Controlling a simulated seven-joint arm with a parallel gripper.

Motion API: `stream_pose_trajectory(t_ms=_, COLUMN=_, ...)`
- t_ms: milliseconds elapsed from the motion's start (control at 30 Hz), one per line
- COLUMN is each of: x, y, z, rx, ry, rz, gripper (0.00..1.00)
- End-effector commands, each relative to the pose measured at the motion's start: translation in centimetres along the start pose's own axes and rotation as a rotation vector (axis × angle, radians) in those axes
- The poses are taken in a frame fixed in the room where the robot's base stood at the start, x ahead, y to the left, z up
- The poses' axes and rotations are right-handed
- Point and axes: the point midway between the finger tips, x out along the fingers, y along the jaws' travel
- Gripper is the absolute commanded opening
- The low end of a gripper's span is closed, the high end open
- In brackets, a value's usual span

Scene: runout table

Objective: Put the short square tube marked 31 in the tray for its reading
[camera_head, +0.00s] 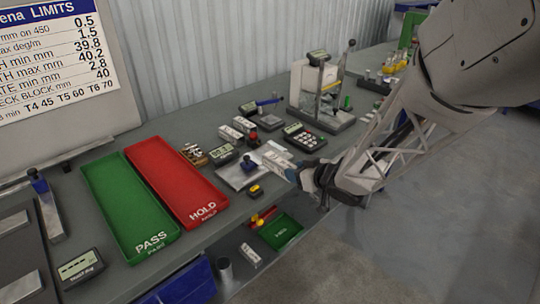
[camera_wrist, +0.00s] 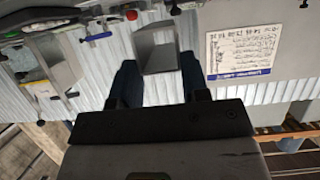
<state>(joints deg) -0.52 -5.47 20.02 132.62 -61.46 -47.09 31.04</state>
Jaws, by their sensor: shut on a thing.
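My gripper (camera_head: 298,178) is shut on a pale grey square tube (camera_head: 279,164) above the table, near its front edge. In the wrist view the tube (camera_wrist: 157,48) sits between the two dark blue fingers (camera_wrist: 157,84), its end facing the camera. I cannot read a number on it. The green tray marked PASS (camera_head: 151,240) and the red tray marked HOLD (camera_head: 203,212) lie side by side to the left, both looking empty. A small gauge with a display (camera_head: 222,153) stands between trays and gripper; its reading is too small to tell.
Two more pale tubes (camera_head: 231,134) lie behind the gauge. A keypad device (camera_head: 304,137) and a measuring stand (camera_head: 325,95) are at the back right. A limits board (camera_head: 55,60) stands behind the trays. A small green bin (camera_head: 281,231) sits lower, in front.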

Motion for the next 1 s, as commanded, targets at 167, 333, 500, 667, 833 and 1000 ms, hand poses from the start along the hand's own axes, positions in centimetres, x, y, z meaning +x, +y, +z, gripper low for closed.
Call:
stream_pose_trajectory(t_ms=167, x=-0.1, y=-0.6, z=0.0, rx=-0.004, ry=0.0, rz=-0.008, gripper=0.11)
stream_pose_trajectory(t_ms=333, x=-0.1, y=-0.5, z=0.0, rx=-0.004, ry=0.0, rz=-0.008, gripper=0.11)
stream_pose_trajectory(t_ms=500, x=0.1, y=-0.4, z=-0.1, rx=-0.003, ry=0.0, rz=-0.008, gripper=0.11)
stream_pose_trajectory(t_ms=667, x=0.8, y=0.1, z=-0.3, rx=-0.004, ry=0.0, rz=-0.008, gripper=0.11)
stream_pose_trajectory(t_ms=833, x=2.5, y=1.2, z=-0.7, rx=-0.003, ry=-0.001, rz=-0.008, gripper=0.11)
stream_pose_trajectory(t_ms=1000, x=4.4, y=2.6, z=-1.3, rx=-0.003, ry=-0.001, rz=-0.007, gripper=0.11)
